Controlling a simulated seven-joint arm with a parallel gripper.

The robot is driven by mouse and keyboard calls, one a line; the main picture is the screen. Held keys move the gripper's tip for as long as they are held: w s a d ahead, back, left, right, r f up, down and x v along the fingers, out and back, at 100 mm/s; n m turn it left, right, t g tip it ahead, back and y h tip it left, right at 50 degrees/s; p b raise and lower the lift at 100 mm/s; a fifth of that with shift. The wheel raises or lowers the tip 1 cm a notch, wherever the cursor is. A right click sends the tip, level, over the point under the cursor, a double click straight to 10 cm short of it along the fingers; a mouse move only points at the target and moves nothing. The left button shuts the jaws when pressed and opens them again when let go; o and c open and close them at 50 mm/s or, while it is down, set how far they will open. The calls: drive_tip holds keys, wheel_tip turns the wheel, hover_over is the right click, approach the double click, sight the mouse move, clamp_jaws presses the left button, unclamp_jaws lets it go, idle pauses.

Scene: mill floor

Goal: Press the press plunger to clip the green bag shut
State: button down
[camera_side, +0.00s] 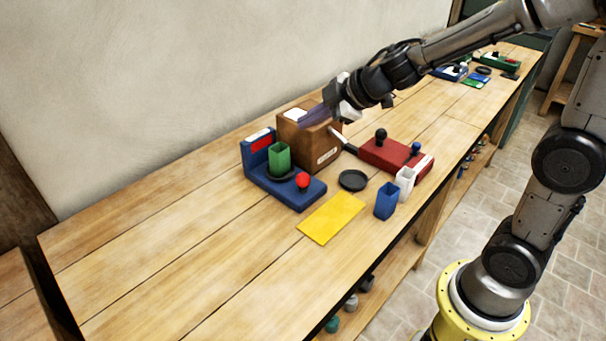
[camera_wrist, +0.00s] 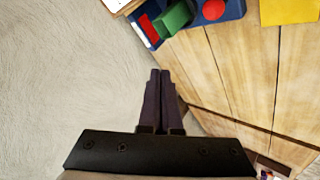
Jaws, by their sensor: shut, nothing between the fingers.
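The green bag (camera_side: 279,158) stands upright on the blue press (camera_side: 293,197), on or beside a dark round part. It also shows at the top of the wrist view (camera_wrist: 175,18). A round red knob (camera_side: 303,181), which looks like the press plunger, sits at the front right of the blue base and shows in the wrist view (camera_wrist: 213,9). My gripper (camera_side: 305,119) is shut and empty, above or behind the brown box and apart from the press. Its two fingers lie together in the wrist view (camera_wrist: 160,72).
A brown box (camera_side: 316,154) stands right behind the press. A red device (camera_side: 390,153) with a black knob, a black dish (camera_side: 352,180), a blue bag (camera_side: 386,201) and a white one (camera_side: 405,182) lie right. A yellow sheet (camera_side: 331,218) lies in front. The wall (camera_side: 200,70) is behind.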

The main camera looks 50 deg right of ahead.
sight(303, 174)
drive_tip(key=shift+w+d+f+g, duration=0.15)
drive_tip(key=shift+f, duration=0.45)
drive_tip(key=shift+w+d+f+g, duration=0.1)
drive_tip(key=shift+f+g, duration=0.05)
drive_tip(key=shift+f, duration=0.45)
drive_tip(key=shift+f, duration=0.2)
drive_tip(key=shift+f, duration=4.2)
drive_tip(key=shift+f, duration=0.1)
drive_tip(key=shift+f, duration=0.3)
drive_tip(key=shift+s+f, duration=0.1)
drive_tip(key=shift+f, duration=0.95)
drive_tip(key=shift+r, duration=1.4)
